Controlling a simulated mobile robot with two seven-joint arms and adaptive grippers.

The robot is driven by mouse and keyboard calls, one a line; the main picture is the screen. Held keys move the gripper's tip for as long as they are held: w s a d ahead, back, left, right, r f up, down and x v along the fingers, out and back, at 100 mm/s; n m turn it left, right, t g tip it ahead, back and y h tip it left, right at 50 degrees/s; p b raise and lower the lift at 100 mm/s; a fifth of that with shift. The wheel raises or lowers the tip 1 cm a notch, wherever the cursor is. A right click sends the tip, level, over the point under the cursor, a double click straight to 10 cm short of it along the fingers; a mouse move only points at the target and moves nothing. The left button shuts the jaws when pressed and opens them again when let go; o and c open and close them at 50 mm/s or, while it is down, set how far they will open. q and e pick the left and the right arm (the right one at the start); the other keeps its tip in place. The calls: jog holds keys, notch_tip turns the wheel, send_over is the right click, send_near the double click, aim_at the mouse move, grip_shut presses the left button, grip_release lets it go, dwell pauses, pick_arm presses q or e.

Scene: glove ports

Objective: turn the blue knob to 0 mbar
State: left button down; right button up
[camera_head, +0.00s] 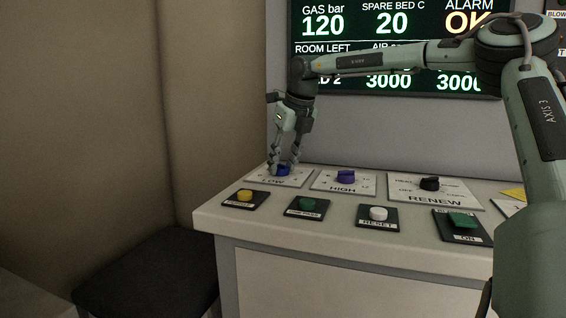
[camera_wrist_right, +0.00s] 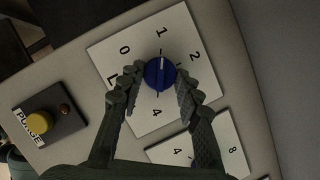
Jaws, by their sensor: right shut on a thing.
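A blue knob (camera_head: 283,169) sits on the white LOW plate (camera_head: 262,178) at the left end of the console. In the right wrist view the knob (camera_wrist_right: 160,74) has a white mark pointing up, close to the 1. On that plate (camera_wrist_right: 108,50) the 0 is at upper left, the 2 at right and a 4 below. My right gripper (camera_head: 284,168) reaches down from above, its fingers shut on the knob from two sides, as the wrist view (camera_wrist_right: 160,80) shows. My left gripper is not in view.
A second blue knob (camera_head: 346,175) is on the HIGH plate to the right, then a black RENEW knob (camera_head: 429,183). In front are a yellow button (camera_head: 244,195), a green one (camera_head: 307,204) and a white RESET button (camera_head: 378,213). A lit display (camera_head: 340,50) hangs behind.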

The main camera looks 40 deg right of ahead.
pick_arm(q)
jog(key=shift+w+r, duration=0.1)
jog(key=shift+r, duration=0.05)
pick_arm(e)
jog(key=n, duration=0.1)
jog(key=n+y+p, duration=0.1)
jog(key=n+p, duration=0.1)
jog(key=n, duration=0.1)
jog(key=shift+d+y, duration=0.25)
jog(key=shift+y, duration=0.05)
jog(key=shift+n+y, duration=0.4)
jog(key=shift+n, duration=0.6)
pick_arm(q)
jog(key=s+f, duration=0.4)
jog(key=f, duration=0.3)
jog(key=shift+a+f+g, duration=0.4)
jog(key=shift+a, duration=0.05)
pick_arm(e)
jog(key=n+g+y, duration=0.1)
jog(key=n, duration=0.4)
jog(key=shift+w+d+n+g+y, duration=0.15)
jog(key=shift+d+n+g+y, duration=0.05)
jog(key=shift+n+g+y, duration=0.2)
jog(key=o, duration=1.2)
jog(key=shift+c, duration=0.2)
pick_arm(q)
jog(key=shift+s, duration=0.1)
